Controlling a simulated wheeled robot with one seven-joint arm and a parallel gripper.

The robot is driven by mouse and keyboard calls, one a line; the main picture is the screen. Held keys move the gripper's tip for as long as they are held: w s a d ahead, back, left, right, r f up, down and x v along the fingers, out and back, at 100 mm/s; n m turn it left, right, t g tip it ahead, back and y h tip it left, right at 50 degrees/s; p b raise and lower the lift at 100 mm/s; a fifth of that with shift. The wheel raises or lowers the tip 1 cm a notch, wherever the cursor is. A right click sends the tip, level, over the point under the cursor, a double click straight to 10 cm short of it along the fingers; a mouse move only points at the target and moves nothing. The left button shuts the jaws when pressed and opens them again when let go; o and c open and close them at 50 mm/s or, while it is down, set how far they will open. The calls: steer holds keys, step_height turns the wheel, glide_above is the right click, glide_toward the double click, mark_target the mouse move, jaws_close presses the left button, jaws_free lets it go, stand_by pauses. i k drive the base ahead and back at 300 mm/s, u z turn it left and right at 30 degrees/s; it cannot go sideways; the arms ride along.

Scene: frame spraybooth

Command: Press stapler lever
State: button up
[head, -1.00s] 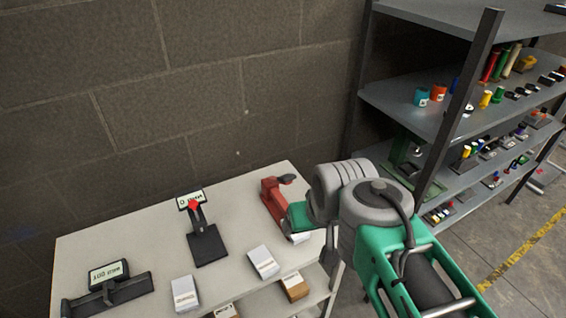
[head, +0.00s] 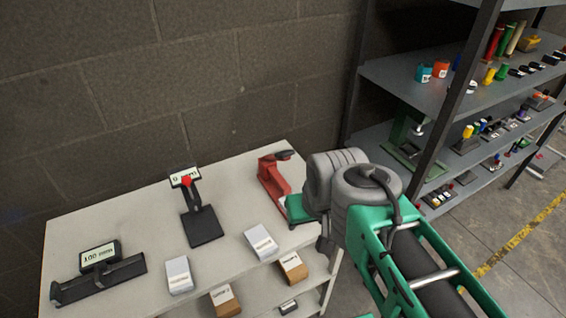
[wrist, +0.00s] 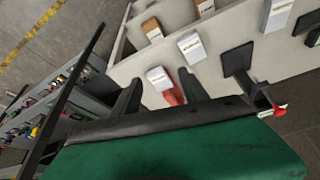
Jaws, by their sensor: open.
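A red bench tool with a dark handle on top (head: 272,178), which looks like the stapler, stands upright near the table's back right. In the head view, the green hand of my gripper (head: 299,209) overlaps its lower right side; my fingers are hidden there. In the wrist view, my gripper (wrist: 160,80) is open, with two dark fingers apart. Part of the red tool (wrist: 172,96) shows between them, beside a white box (wrist: 159,77). Whether a finger touches the tool cannot be told. The dark handle is not clear in the wrist view.
On the pale table (head: 140,215) are a black stand with a red knob (head: 205,225), a black device with a sign (head: 100,275) and white boxes (head: 263,242). Brown boxes (head: 290,266) sit at the front. A loaded metal shelf (head: 400,75) stands right; a block wall is behind.

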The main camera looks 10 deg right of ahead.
mark_target(284, 156)
steer(key=u, duration=1)
steer(key=k, duration=0.75)
steer(key=z, duration=0.45)
steer(key=i, duration=1)
steer(key=z, duration=0.05)
